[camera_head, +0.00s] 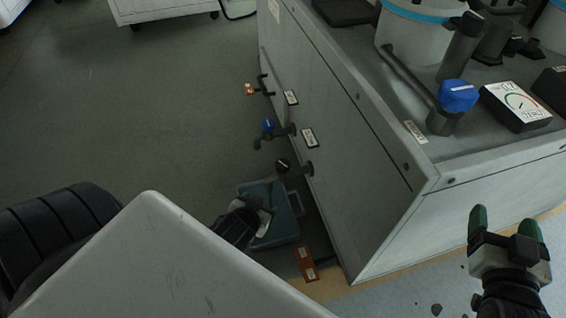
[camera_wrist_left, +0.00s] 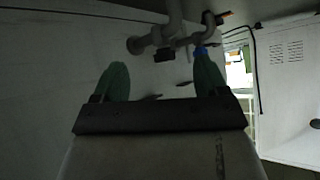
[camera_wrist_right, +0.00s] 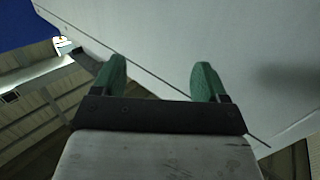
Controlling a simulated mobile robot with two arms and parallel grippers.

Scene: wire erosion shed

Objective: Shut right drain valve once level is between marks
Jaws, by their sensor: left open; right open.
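In the head view, several small valves stick out of the left face of a grey cabinet (camera_head: 340,150). No level marks can be made out. My left gripper (camera_wrist_left: 160,82) is open and empty, with a pipe fitting (camera_wrist_left: 170,38) just beyond its fingertips. In the head view it is low, near the black knob. My right gripper (camera_head: 505,225) is open and empty, in front of the cabinet's near face.
A blue-grey container (camera_head: 285,215) stands on the floor below the valves. An orange tag (camera_head: 306,264) lies near the cabinet's corner.

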